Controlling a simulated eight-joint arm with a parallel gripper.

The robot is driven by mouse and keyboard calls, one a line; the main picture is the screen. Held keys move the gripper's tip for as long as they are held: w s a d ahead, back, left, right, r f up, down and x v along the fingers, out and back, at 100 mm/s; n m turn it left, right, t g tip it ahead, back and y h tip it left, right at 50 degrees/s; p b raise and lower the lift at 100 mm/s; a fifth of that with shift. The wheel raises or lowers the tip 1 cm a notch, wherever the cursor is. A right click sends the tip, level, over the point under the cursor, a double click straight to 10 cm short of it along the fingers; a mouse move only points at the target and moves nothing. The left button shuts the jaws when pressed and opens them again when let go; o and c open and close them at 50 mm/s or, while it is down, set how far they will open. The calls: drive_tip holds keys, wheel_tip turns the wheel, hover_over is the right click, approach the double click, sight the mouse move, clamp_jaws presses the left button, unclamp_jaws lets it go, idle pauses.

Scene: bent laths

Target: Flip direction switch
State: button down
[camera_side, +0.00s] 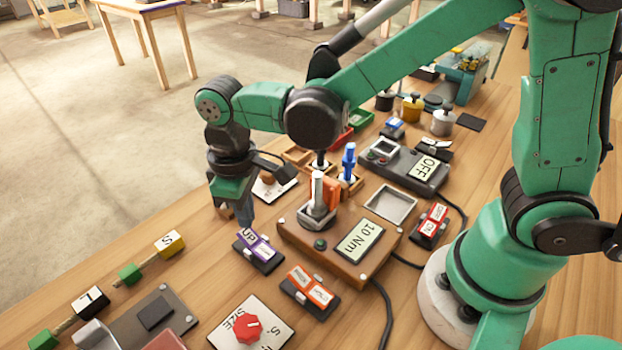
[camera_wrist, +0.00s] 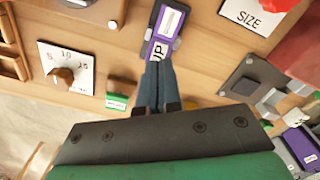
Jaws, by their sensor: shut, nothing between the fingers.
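A purple rocker switch (camera_side: 258,250) with a white label reading UP sits on a dark base at the front of the wooden bench. It also shows in the wrist view (camera_wrist: 171,22), at the top centre. My gripper (camera_side: 246,222) points down just behind and left of the switch in the side view. In the wrist view its fingers (camera_wrist: 158,68) are together and empty, with the tips at the UP end of the switch. I cannot tell whether they touch it.
An orange switch (camera_side: 311,289) and a red SIZE knob (camera_side: 247,326) stand nearby. A wooden box reading 10 Nm (camera_side: 325,252), with an upright metal lever, is to the right. In the wrist view, a dial (camera_wrist: 65,75) and a green-labelled block (camera_wrist: 117,101) lie left of my fingers.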

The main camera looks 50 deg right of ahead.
sight(251, 239)
drive_tip(key=shift+f, duration=2)
idle(0.6)
drive_tip(key=shift+r, duration=3.55)
drive_tip(key=shift+d, duration=0.1)
drive_tip(key=s+d+r+m+t, duration=0.1)
drive_tip(key=d+m+t, duration=0.1)
drive_tip(key=d, duration=0.2)
drive_tip(key=s+d+r+m+t, duration=0.1)
drive_tip(key=d+m+t, duration=0.1)
drive_tip(key=d, duration=0.2)
drive_tip(key=s+d+r+m+t, duration=0.1)
drive_tip(key=d+r+m+t, duration=0.1)
drive_tip(key=d+t, duration=0.1)
drive_tip(key=shift+s+d, duration=0.2)
drive_tip(key=shift+d, duration=0.25)
drive_tip(key=shift+s+d, duration=0.2)
drive_tip(key=shift+d, duration=0.25)
